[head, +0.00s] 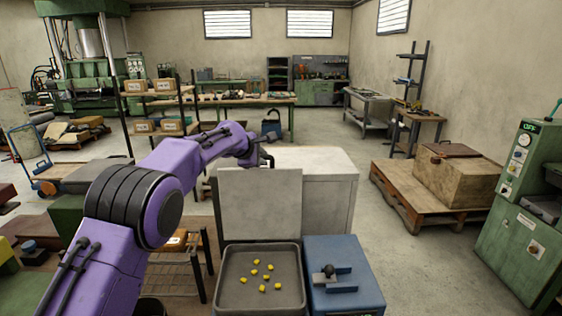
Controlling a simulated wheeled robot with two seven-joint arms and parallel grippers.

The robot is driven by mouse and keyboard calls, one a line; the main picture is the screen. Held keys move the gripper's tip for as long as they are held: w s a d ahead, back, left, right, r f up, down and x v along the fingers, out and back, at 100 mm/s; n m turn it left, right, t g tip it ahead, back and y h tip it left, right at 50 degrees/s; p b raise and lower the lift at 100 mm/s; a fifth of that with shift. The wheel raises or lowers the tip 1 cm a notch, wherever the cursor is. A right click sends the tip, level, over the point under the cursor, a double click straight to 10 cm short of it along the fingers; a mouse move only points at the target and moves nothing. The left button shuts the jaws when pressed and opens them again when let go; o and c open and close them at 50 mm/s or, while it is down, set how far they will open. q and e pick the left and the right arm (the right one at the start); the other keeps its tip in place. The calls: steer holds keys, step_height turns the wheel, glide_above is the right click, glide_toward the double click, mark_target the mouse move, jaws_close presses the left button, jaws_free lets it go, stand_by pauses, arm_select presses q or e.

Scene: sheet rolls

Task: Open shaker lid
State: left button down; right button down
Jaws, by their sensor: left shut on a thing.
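The shaker lid (258,205) is a flat grey panel that stands about upright behind a dark, shallow square tray (225,284). Several small yellow pieces (263,284) lie spread in the open tray. My purple left arm comes in from the left and reaches over to the lid's top edge. My left gripper (262,161) is shut on the lid near the middle of that edge; its fingertips are small and partly hidden by the wrist. My right gripper is not in view.
A blue box (350,284) with a black-knobbed lever stands right of the tray. A large grey-white cabinet (330,190) is behind the lid. A wire rack (178,278) stands at left. A wooden crate (455,180) sits on a pallet at right, with clear floor before it.

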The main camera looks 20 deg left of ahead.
arm_select(q)
steer(key=shift+w+a+f, duration=0.15)
steer(key=shift+w+a, duration=0.2)
steer(key=shift+w, duration=0.3)
steer(key=shift+d, duration=0.1)
steer(key=c, duration=1.1)
jaws_free()
steer(key=shift+f, duration=0.1)
steer(key=shift+o, duration=0.2)
steer(key=shift+g, duration=0.3)
steer(key=shift+s, duration=0.1)
steer(key=shift+s+b, duration=0.3)
steer(key=shift+b, duration=0.2)
steer(key=b+v, duration=0.3)
steer(key=v, duration=0.7)
steer(key=shift+w+r, duration=0.2)
steer(key=shift+r, duration=0.1)
